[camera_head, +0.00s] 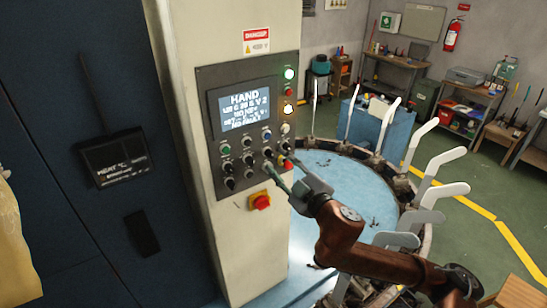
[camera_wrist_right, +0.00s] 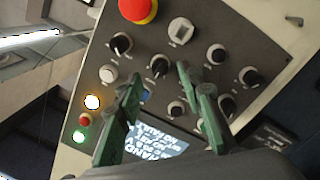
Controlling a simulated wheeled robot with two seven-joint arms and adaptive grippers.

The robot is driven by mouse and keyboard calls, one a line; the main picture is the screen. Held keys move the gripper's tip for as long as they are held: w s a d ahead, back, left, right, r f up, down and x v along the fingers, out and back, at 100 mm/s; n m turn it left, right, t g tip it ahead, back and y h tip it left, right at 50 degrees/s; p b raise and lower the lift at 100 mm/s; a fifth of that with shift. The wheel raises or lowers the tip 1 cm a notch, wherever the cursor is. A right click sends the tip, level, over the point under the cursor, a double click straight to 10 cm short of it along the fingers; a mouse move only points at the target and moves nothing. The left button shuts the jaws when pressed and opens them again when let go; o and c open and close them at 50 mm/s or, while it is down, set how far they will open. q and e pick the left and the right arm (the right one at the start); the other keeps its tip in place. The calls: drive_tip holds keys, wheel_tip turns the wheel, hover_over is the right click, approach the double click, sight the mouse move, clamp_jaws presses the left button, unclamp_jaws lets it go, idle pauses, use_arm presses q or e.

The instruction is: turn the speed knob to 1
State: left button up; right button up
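The control panel (camera_head: 240,130) on the cream column carries several small black knobs in rows under a blue-white screen (camera_head: 243,107). Their labels are too small to read, so I cannot tell which is the speed knob. My right gripper (camera_head: 279,166) reaches the lower right of the panel. In the right wrist view its two green fingers (camera_wrist_right: 158,72) are apart, with a black knob with a pale pointer (camera_wrist_right: 159,66) showing between their tips. I cannot tell whether they touch it. Other knobs (camera_wrist_right: 121,43) (camera_wrist_right: 216,54) sit on either side. My left gripper is not in view.
A red button on a yellow base (camera_head: 260,202) sits just below the knobs, close to the right gripper; it shows in the wrist view (camera_wrist_right: 138,8). Lit lamps (camera_head: 288,108) line the panel's right edge. A round blue table (camera_head: 345,190) ringed by upright white forms (camera_head: 443,161) stands right.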

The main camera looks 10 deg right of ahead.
sight(272, 157)
drive_tip(key=shift+x, duration=1.7)
clamp_jaws()
